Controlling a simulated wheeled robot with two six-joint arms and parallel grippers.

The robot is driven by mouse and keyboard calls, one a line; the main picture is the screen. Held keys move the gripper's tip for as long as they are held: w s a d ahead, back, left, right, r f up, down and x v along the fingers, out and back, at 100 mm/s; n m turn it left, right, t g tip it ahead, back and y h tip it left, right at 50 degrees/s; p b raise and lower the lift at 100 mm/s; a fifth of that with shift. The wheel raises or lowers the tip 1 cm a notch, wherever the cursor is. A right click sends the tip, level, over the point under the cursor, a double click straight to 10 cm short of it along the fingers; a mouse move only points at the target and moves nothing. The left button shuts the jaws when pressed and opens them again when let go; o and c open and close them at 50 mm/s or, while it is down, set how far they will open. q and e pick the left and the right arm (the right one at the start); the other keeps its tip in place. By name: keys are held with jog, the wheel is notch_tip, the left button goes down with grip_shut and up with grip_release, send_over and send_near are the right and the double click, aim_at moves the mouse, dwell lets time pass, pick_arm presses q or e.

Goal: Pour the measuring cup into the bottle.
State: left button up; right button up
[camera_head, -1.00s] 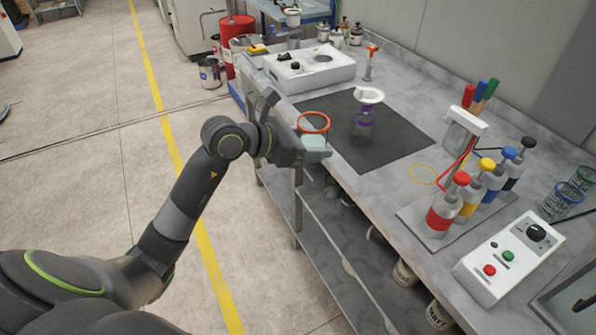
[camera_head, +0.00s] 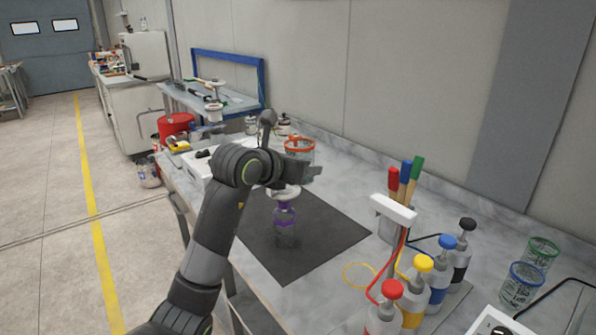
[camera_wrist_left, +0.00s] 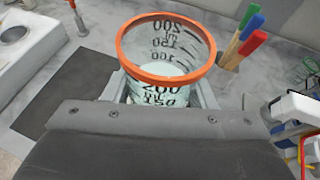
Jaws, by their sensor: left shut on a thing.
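The measuring cup (camera_head: 300,147) is clear with an orange rim. My left gripper (camera_head: 303,172) is shut on it and holds it upright above the bench, over the far part of the dark mat. In the left wrist view the cup (camera_wrist_left: 165,62) shows black volume marks and pale liquid inside. The bottle (camera_head: 286,215) is clear with a purple band and stands on the dark mat. A white funnel (camera_head: 287,193) sits on its top, partly hidden by my gripper. The cup is above and beyond the funnel in the head view. My right gripper is not in view.
The dark mat (camera_head: 325,240) lies on the grey bench. To the right stand a white stand (camera_head: 393,209) with coloured-handled tools and several pump bottles (camera_head: 412,290). Blue and green rimmed cups (camera_head: 523,285) are at far right. A white device (camera_head: 198,165) is behind my arm.

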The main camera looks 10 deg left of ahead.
aim_at(310, 183)
pick_arm(q)
jog(key=shift+s+d+n+h+p, duration=0.15)
jog(key=shift+n+h+p, duration=0.15)
jog(key=shift+p, duration=0.1)
jog(key=shift+s+d+f+n, duration=0.15)
jog(key=shift+n, duration=0.15)
jog(key=shift+d+f+n+h+p, duration=0.1)
jog(key=shift+f+n+h+p, duration=0.1)
jog(key=shift+n+h+p, duration=0.15)
jog(key=shift+s+d+f+n+g+h+p, duration=0.15)
jog(key=shift+d+f+n+g+h+p, duration=0.15)
jog(key=shift+d+f+n+h, duration=0.35)
jog(key=shift+a+r+n, duration=0.1)
jog(key=shift+r+n, duration=0.05)
jog(key=shift+n, duration=0.35)
jog(key=shift+n+h+p, duration=0.35)
jog(key=shift+n+h, duration=0.15)
jog(key=shift+n, duration=0.1)
jog(key=shift+s+d+n+h, duration=0.25)
jog(key=shift+n+h, duration=0.35)
jog(key=shift+n, duration=0.4)
jog(key=shift+w, duration=0.1)
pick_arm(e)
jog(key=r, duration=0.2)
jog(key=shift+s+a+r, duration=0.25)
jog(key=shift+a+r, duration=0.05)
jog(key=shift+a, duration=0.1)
